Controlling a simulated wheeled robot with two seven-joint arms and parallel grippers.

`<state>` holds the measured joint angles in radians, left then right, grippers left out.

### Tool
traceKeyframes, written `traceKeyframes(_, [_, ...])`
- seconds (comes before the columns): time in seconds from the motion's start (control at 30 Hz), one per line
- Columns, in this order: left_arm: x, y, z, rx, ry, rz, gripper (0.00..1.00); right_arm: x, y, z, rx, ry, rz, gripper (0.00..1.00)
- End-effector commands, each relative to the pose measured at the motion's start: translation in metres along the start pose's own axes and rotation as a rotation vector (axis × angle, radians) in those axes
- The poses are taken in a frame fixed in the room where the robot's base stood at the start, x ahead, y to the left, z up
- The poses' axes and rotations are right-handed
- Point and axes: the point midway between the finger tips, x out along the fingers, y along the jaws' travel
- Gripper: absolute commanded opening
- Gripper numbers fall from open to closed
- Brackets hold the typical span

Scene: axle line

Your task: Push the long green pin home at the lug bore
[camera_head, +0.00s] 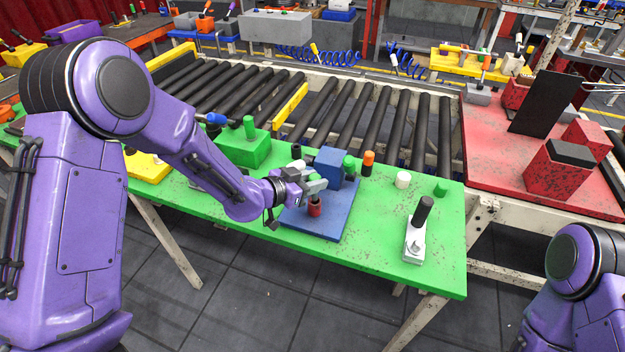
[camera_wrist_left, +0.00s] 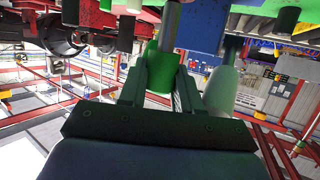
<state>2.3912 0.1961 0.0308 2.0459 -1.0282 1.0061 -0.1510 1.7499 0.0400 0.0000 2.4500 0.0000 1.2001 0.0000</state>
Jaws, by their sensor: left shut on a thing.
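My left gripper (camera_head: 311,186) is over the blue base plate (camera_head: 328,222), close beside the blue block (camera_head: 327,163). In the left wrist view its fingers are shut on a green pin end (camera_wrist_left: 160,70) with a grey shank (camera_wrist_left: 170,26) running up from it. The shank reaches toward a blue part (camera_wrist_left: 204,22); I cannot tell how far it sits in any bore. In the head view the held part is mostly hidden by the fingers. A green cylinder (camera_head: 349,163) shows at the block's right side. A red cylinder (camera_head: 314,208) stands below the gripper. My right gripper is out of view.
An orange-topped black peg (camera_head: 368,162), a white cylinder (camera_head: 403,180), a short green cylinder (camera_head: 441,189) and a grey fixture with a black handle (camera_head: 415,240) stand to the right. A green block (camera_head: 243,150) stands left. The green bench's (camera_head: 360,257) front right is mostly clear.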

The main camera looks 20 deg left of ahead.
Motion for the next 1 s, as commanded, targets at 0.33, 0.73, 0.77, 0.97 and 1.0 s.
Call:
traceKeyframes(0.33, [0.004, 0.0, 0.009, 0.0, 0.001, 0.0, 0.0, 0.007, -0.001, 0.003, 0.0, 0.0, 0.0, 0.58])
traceKeyframes(0.73, [0.007, 0.0, 0.018, 0.0, 0.001, 0.0, 0.0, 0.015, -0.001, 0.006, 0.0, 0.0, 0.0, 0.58])
traceKeyframes(0.77, [0.007, 0.0, 0.019, 0.0, 0.001, 0.0, 0.0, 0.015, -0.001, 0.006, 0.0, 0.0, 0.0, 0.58])
traceKeyframes(0.97, [0.009, 0.0, 0.024, 0.0, 0.001, 0.0, 0.0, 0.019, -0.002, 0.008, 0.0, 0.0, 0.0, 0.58])
traceKeyframes(1.0, [0.009, 0.0, 0.025, 0.0, 0.001, 0.0, 0.0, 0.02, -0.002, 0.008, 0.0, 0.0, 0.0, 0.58])
